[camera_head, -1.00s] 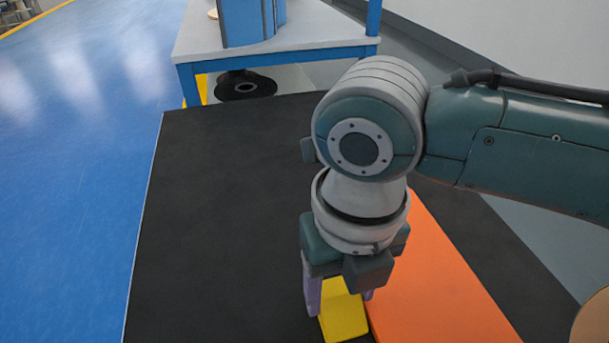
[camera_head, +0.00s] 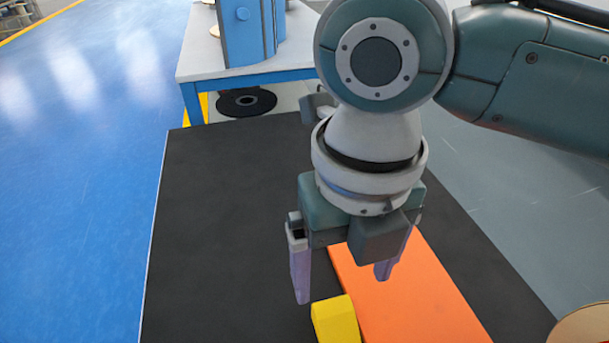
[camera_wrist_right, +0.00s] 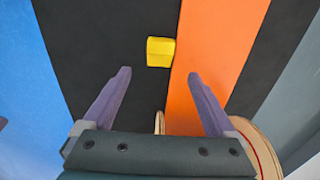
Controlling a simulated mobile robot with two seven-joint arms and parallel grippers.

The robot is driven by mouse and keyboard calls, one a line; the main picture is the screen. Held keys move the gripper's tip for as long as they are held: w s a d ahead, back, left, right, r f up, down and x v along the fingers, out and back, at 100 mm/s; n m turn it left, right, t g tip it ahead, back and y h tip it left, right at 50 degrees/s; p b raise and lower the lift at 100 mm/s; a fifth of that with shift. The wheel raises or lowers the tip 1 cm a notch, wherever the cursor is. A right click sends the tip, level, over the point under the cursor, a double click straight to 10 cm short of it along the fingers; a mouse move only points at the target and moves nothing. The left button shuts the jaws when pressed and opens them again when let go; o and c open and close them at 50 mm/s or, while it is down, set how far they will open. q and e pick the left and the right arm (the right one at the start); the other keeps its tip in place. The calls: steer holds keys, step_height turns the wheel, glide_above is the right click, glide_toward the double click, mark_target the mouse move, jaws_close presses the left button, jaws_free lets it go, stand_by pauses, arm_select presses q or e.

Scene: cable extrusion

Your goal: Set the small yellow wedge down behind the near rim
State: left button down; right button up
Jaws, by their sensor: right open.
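The small yellow wedge (camera_head: 335,321) lies on the black tabletop (camera_head: 215,240), against or right beside the left edge of a flat orange board (camera_head: 415,300). It also shows in the right wrist view (camera_wrist_right: 160,51), with the orange board (camera_wrist_right: 214,55) to its right. My right gripper (camera_head: 343,284) is open and empty, pointing down above the wedge, with its fingers apart from it. In the right wrist view the purple fingertips (camera_wrist_right: 158,74) are spread wide with nothing between them. I cannot make out a distinct near rim. My left gripper is not in view.
A round wooden-coloured disc (camera_head: 588,330) is cut off at the bottom right. A blue-framed table (camera_head: 300,52) with a blue fixture (camera_head: 243,32) stands behind, a black reel (camera_head: 246,101) below it. The left part of the black tabletop is clear.

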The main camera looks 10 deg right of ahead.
step_height(320, 180, up, 3)
steer(key=shift+r+p, duration=0.1)
steer(key=shift+p, duration=0.25)
